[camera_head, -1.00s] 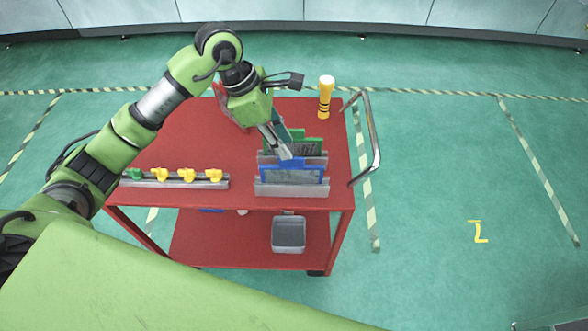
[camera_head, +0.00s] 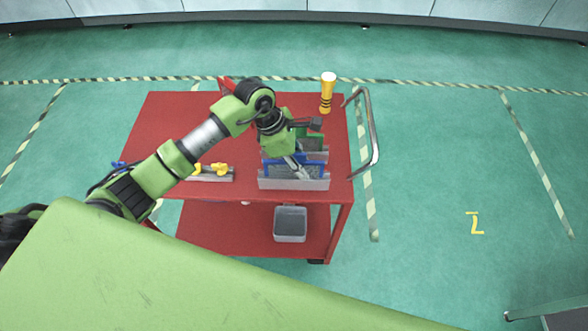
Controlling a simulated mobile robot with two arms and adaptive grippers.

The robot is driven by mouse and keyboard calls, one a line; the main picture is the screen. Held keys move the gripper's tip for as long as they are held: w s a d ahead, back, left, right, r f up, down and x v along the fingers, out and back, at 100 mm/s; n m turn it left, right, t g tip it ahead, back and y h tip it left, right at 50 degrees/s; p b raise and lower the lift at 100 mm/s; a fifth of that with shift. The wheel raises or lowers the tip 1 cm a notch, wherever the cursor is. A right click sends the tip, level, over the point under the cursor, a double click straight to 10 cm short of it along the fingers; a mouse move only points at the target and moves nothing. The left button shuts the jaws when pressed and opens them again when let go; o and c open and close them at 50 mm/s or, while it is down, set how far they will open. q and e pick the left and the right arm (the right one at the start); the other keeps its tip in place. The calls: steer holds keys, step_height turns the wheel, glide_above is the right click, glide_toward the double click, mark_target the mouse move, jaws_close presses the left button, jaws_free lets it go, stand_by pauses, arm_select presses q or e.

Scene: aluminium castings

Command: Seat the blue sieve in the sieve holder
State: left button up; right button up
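The blue sieve (camera_head: 316,168) stands upright in the front grey sieve holder (camera_head: 293,184) on the red cart. My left gripper (camera_head: 299,168) comes down from behind and above, and its fingers overlap the middle of the blue sieve's frame. The fingers are small and partly merge with the sieve, so I cannot tell whether they grip it. They hide part of the sieve. My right gripper is not in view.
A green sieve (camera_head: 311,142) stands behind the blue one. A yellow-and-white bottle (camera_head: 327,92) stands at the cart's back right. A rail with yellow knobs (camera_head: 218,170) is partly hidden by my arm. A grey bin (camera_head: 290,224) sits on the lower shelf.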

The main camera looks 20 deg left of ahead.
arm_select(q)
jaws_close()
steer(key=shift+r, duration=0.1)
